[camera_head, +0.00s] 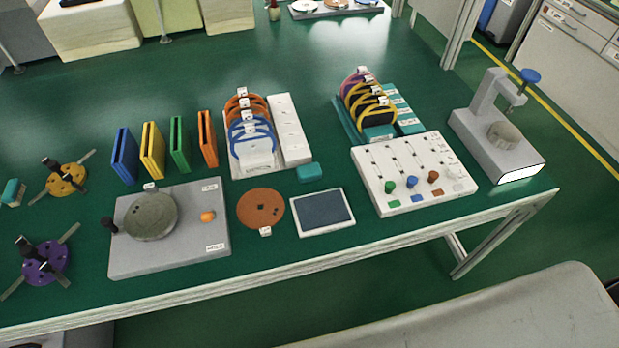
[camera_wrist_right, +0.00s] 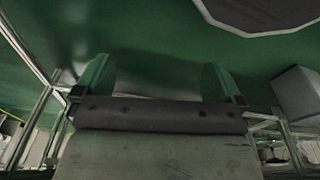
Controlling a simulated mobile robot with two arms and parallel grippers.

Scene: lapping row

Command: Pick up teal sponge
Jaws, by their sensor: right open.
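A small teal sponge (camera_head: 311,172) lies on the green bench top in the head view. It sits just behind the grey-blue screen tablet (camera_head: 323,211) and right of the copper disc (camera_head: 261,208). Nothing covers it. A second teal block (camera_head: 13,193) with a pale label is at the far left edge. My right gripper (camera_wrist_right: 156,80) shows only in the right wrist view. Its two fingers are wide apart with nothing between them, and the sponge is not in that view. My left gripper is in neither view.
The white rack with orange and blue rings (camera_head: 293,131) stands behind the sponge. The white peg board (camera_head: 415,172) is to its right, the grey lapping plate base (camera_head: 190,247) to its left. Coloured upright plates (camera_head: 152,149) stand at back left.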

